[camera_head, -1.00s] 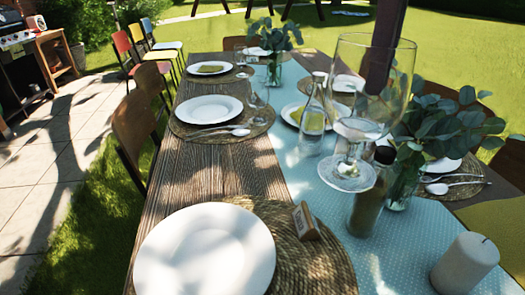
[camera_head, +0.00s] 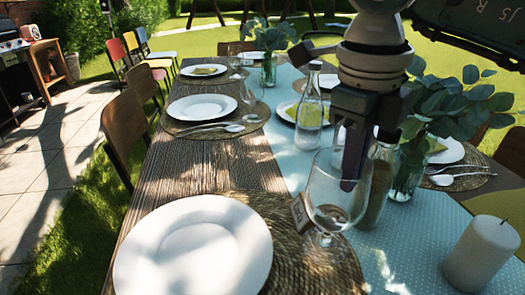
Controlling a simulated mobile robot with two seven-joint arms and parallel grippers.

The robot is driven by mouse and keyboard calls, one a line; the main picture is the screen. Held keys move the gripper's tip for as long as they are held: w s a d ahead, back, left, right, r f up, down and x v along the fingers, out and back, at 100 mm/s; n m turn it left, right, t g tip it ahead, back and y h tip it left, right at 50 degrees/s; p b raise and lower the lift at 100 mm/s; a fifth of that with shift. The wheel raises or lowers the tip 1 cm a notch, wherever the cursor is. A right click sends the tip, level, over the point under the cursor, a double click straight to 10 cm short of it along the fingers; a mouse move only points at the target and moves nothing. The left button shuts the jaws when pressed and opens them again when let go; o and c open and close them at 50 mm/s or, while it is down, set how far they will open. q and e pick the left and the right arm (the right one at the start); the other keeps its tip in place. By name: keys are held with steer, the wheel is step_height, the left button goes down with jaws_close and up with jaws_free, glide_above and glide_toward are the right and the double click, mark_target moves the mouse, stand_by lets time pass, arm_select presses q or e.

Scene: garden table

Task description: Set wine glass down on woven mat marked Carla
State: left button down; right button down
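My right gripper (camera_head: 349,172) comes down from the top, and its dark finger lies over the bowl of a clear wine glass (camera_head: 328,205). It looks shut on the glass near the rim; the second finger is hard to make out. The glass is close to upright, its foot over the right part of the near woven mat (camera_head: 310,262). I cannot tell whether the foot touches the mat. A small wooden name card (camera_head: 299,213) stands on the mat just left of the glass; its writing is unreadable. My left gripper is not in view.
A large white plate (camera_head: 192,250) covers the mat's left part. A candle (camera_head: 481,254) is at right. A clear bottle (camera_head: 309,115) stands farther back.

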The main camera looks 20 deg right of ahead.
step_height(320, 180, down, 4)
steer(key=shift+r, duration=0.1)
steer(key=shift+b, duration=0.3)
steer(key=shift+f, duration=0.2)
steer(key=c, duration=1)
jaws_free()
steer(key=shift+r, duration=0.1)
steer(key=shift+r, duration=0.5)
steer(key=r, duration=0.3)
steer(key=r+p, duration=0.1)
steer(key=r, duration=0.3)
steer(key=a+r, duration=0.1)
steer(key=r, duration=0.3)
steer(key=shift+s+r, duration=0.1)
steer(key=shift+s, duration=0.2)
